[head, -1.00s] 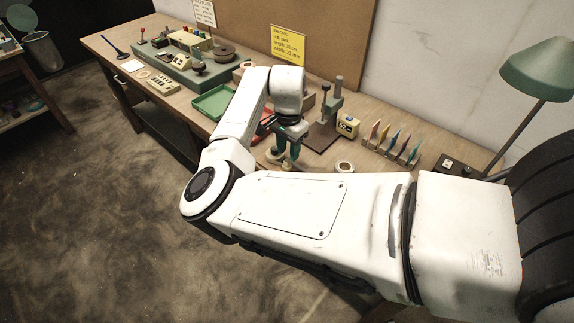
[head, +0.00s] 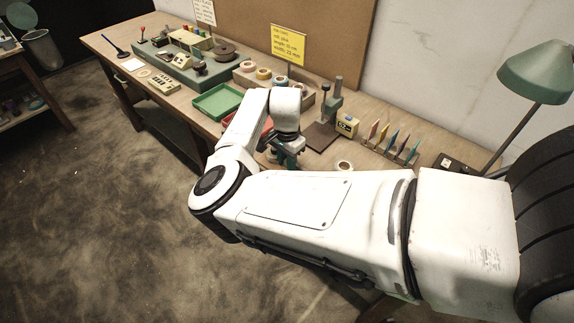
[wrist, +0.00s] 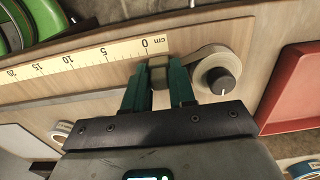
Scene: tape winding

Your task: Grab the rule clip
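In the wrist view, a cream rule (wrist: 85,58) with a centimetre scale lies on a wooden board, its zero end near my gripper. The rule clip, a small grey-olive block (wrist: 159,72), sits by that end. My gripper (wrist: 158,82) has its two green fingers either side of the clip. The fingers look close to its sides, but I cannot tell whether they press on it. In the head view my gripper (head: 286,156) is low over the bench, and my arm hides the clip and most of the rule.
A tape roll with a dark knob (wrist: 219,80) stands just right of the fingers. A red tray (wrist: 294,88) lies further right. In the head view, a green tray (head: 217,101), a press stand (head: 328,110) and another tape roll (head: 344,166) are around the arm.

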